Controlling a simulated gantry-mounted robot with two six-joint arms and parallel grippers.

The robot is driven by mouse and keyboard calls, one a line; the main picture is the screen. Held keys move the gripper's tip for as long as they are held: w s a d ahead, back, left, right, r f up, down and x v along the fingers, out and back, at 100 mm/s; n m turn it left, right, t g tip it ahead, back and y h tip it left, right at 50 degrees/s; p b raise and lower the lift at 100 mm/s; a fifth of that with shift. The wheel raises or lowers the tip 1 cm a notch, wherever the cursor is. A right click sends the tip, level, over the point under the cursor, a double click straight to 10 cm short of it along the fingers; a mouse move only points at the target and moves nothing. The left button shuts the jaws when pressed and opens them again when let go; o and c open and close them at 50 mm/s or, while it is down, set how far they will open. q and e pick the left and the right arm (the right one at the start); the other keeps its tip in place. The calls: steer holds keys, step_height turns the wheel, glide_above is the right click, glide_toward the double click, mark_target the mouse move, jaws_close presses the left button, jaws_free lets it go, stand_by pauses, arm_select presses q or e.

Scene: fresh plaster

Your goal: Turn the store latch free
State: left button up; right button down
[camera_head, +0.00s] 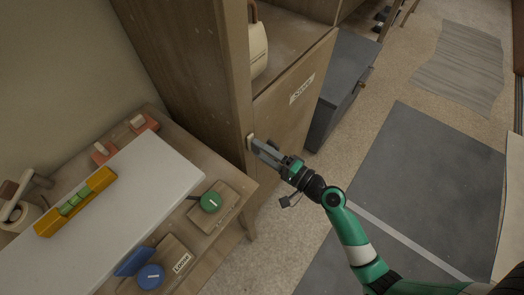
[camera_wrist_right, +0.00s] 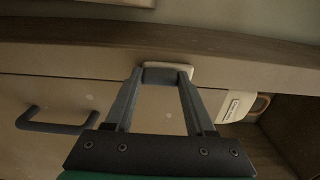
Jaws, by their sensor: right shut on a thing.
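The store cupboard door (camera_head: 285,110) is wooden and carries a white "Store" label (camera_head: 302,89). It looks closed. The latch has a pale plate (camera_head: 250,142) at the edge between door and upright frame post; in the wrist view the plate (camera_wrist_right: 187,69) shows with a dark grey turning piece (camera_wrist_right: 160,76) on it. My right gripper (camera_head: 262,150) reaches in from the lower right and is shut on that dark piece, one finger on each side; it also shows in the wrist view (camera_wrist_right: 161,82). My left gripper is not in view.
A dark bar handle (camera_wrist_right: 55,122) sticks out of the door. A cream container (camera_head: 257,48) stands on the open shelf above. A grey chest (camera_head: 337,85) stands beside the cupboard. A bench holds a white board (camera_head: 120,215), yellow level (camera_head: 75,201) and green-knobbed float (camera_head: 210,202).

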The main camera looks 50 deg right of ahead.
stand_by(0.5)
steer(key=shift+c, duration=1.2)
jaws_free()
steer(key=shift+s, duration=0.1)
steer(key=s+d+b, duration=0.1)
steer(key=s, duration=1)
steer(key=shift+s, duration=0.2)
steer(key=shift+d, duration=0.1)
